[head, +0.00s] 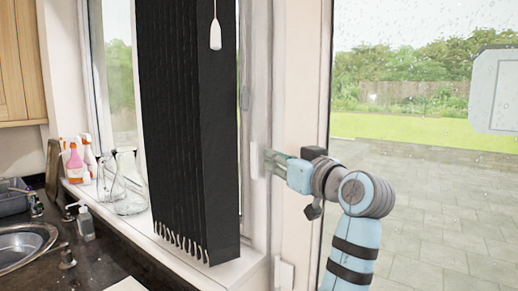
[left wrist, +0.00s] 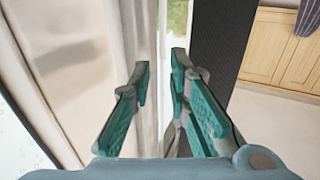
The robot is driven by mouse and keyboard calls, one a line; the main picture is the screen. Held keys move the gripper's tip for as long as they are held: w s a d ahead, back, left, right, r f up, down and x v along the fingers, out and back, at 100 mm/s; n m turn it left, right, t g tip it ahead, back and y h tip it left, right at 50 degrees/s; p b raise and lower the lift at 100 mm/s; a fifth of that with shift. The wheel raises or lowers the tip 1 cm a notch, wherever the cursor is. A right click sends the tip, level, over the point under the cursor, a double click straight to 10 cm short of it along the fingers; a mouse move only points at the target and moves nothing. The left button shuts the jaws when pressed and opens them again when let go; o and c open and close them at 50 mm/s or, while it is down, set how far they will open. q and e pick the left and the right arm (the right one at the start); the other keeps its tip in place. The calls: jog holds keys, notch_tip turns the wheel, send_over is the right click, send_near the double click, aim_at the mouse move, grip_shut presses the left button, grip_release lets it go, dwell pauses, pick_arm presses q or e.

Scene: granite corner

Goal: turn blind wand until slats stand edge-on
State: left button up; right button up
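The dark vertical blind (head: 165,110) hangs in front of the window, its slats close together and overlapping, with pale loops along the bottom. It shows at the upper right in the left wrist view (left wrist: 224,45). A white pull (head: 215,35) hangs on a thin cord in front of the blind; I cannot tell whether it is the wand. My left gripper (head: 270,161) is right of the blind, by the white window frame. Its green-padded fingers (left wrist: 165,85) stand apart, with the pale frame behind the gap and nothing clearly held. My right gripper is not in view.
Glass jugs (head: 125,182) and spray bottles (head: 77,160) stand on the white sill left of the blind. A soap bottle (head: 85,222) and a sink (head: 22,245) are on the dark counter. A large glass pane (head: 420,120) is at the right.

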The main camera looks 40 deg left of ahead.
aim_at(256, 151)
pick_arm(q)
jog(key=x, duration=0.4)
jog(key=p+x, duration=0.1)
jog(key=x, duration=0.2)
jog(key=shift+w+a+r, duration=0.2)
jog(key=shift+a+r, duration=0.05)
jog(key=shift+a, duration=0.15)
jog(key=shift+w+a+r, duration=0.1)
jog(key=shift+w, duration=0.1)
jog(key=shift+a, duration=0.25)
jog(key=shift+a+f, duration=0.25)
jog(key=shift+a, duration=0.35)
jog(key=shift+a+f, duration=0.2)
jog(key=shift+a, duration=0.45)
jog(key=shift+c, duration=1)
jog(key=shift+d, duration=0.15)
grip_shut()
jog(key=shift+o, duration=1)
grip_release()
jog(key=shift+w+d+r, duration=0.1)
jog(key=shift+d, duration=0.25)
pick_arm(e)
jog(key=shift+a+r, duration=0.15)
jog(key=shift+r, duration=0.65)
